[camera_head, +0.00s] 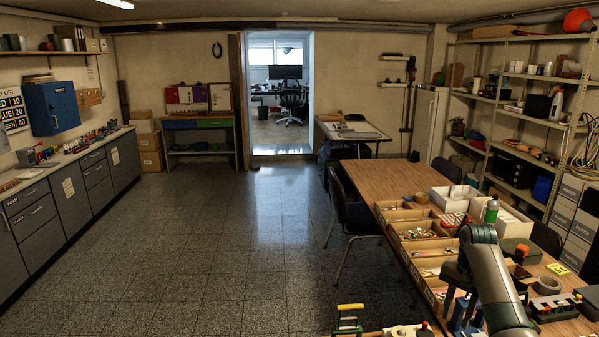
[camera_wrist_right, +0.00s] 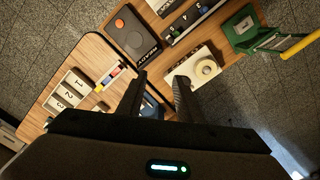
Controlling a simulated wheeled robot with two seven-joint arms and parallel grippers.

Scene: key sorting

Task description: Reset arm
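My right gripper (camera_wrist_right: 158,97) is open, its two dark fingers apart with nothing between them. It hangs over the wooden table, above the gap between a black box with an orange button (camera_wrist_right: 122,24) and a white device with a round dial (camera_wrist_right: 196,68). In the head view my right arm reaches in over the right-hand table, and its gripper (camera_head: 461,308) points down near the front edge. My left gripper and arm are in no view.
Cardboard trays with small keys (camera_head: 420,231) line the wooden table (camera_head: 385,178). A green stand with a yellow handle (camera_wrist_right: 243,26) is near the fingers. A numbered white tray (camera_wrist_right: 69,92) lies at left. A black chair (camera_head: 355,215) stands beside the table; the middle floor is clear.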

